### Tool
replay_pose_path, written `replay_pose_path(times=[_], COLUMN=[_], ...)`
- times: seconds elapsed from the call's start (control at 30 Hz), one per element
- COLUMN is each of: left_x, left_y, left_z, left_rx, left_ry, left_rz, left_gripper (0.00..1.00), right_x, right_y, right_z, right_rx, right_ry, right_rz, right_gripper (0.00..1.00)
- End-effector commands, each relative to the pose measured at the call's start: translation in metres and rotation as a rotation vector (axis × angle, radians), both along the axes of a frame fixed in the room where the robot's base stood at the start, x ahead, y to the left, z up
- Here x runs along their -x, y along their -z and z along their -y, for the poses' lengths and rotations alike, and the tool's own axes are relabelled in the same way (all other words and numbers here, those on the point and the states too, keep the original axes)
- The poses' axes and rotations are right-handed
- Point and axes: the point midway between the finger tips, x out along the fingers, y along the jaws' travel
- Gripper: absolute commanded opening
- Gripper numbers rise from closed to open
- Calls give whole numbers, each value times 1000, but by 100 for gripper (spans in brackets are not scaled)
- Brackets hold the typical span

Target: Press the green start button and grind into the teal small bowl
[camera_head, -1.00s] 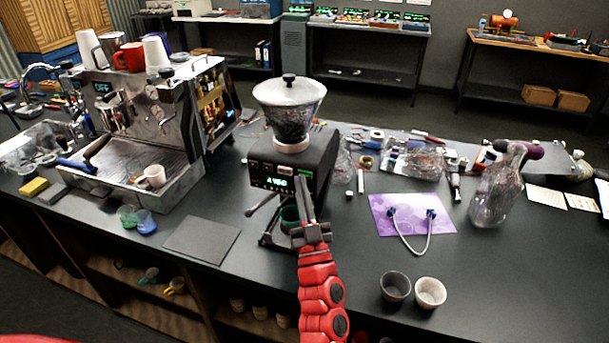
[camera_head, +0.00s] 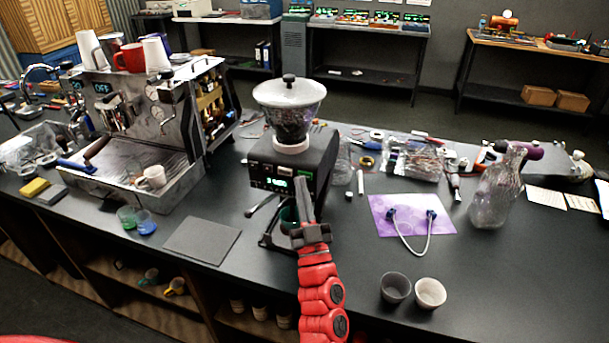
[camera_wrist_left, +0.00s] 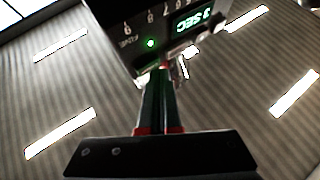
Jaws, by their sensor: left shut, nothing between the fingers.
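The black grinder (camera_head: 312,160) stands mid-bench, its clear hopper (camera_head: 290,112) holding dark beans. Its lit display (camera_head: 277,183) shows green digits; in the left wrist view the display (camera_wrist_left: 193,19) seems to read 3 SEC. A round green light (camera_wrist_left: 150,43) glows beside it. A teal bowl (camera_head: 289,214) sits under the grinder front, partly hidden by my arm. My left gripper (camera_head: 304,181) is shut and empty, pointing up at the front panel. In the left wrist view its fingertips (camera_wrist_left: 162,72) are just below the panel; contact cannot be told.
A steel espresso machine (camera_head: 150,125) stands left, with a dark mat (camera_head: 203,240) between it and the grinder. A purple sheet (camera_head: 412,215), a glass jug (camera_head: 495,190) and two small cups (camera_head: 395,287) are on the right.

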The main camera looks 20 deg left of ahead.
Motion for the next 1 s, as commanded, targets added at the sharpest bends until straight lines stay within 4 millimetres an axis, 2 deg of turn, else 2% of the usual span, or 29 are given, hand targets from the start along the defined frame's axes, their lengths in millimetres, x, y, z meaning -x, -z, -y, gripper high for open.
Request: replay_pose_path(times=[0.2, 0.57, 1.0], left_x=[9, 12, 51], left_y=[0, 0, 0], left_z=[0, 0, -1], left_rx=[-2, -1, -1], left_ry=[1, 1, 1], left_rz=[-1, -2, -5], left_gripper=[0, 0, 0], right_x=[0, 0, 0], right_y=[-4, -5, -21], right_z=[0, 0, 0], right_rx=[0, 0, 0], right_ry=[0, 0, 0], right_rz=[0, 0, 0], right_gripper=[100, 100, 100])
